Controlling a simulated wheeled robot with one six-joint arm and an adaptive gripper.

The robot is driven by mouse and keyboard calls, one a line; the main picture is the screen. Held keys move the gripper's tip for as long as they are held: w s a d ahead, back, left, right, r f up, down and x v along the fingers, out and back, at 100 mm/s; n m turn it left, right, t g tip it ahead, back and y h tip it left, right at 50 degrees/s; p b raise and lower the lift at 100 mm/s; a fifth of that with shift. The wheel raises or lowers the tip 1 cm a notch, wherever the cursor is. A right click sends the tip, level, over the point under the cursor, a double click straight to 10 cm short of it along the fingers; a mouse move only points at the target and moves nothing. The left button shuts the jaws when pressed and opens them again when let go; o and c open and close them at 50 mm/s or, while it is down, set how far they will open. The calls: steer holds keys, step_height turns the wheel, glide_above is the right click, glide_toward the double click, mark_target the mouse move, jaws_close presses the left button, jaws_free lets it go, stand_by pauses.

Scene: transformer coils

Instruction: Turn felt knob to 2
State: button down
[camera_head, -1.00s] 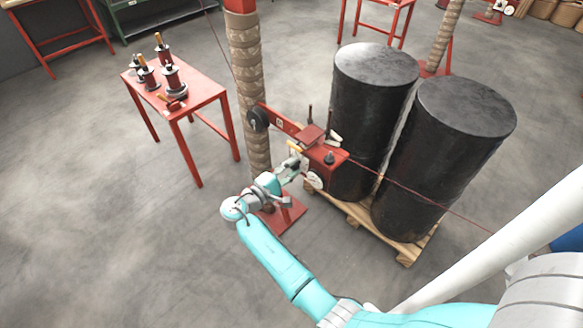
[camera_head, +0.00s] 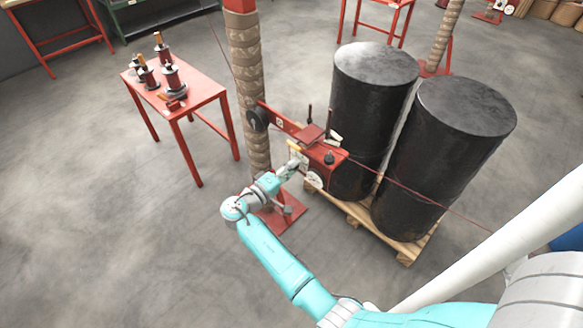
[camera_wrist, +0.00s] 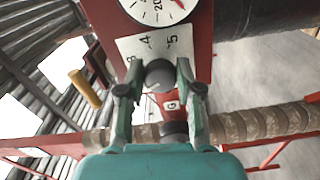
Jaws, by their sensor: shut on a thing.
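In the wrist view a dark grey round knob (camera_wrist: 159,74) sits on a white plate (camera_wrist: 177,44) marked with numbers, of which 4 and 5 can be read. The plate is on the red machine (camera_head: 325,160). My gripper (camera_wrist: 160,84) has one finger on each side of the knob and is shut on it. Which number the knob points to cannot be told. In the head view my gripper (camera_head: 298,163) is at the near face of the machine, and the knob is hidden there.
A white dial (camera_wrist: 156,6) with a red needle lies beside the plate. A yellow handle (camera_wrist: 85,88) sticks out to the left. A wrapped post (camera_head: 248,90) stands behind my wrist, and two black drums (camera_head: 375,75) stand on a pallet (camera_head: 405,255) to the right.

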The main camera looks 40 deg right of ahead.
steer(key=c, duration=0.8)
jaws_free()
steer(key=a, duration=1.2)
steer(key=shift+s, duration=0.2)
steer(key=shift+f, duration=0.1)
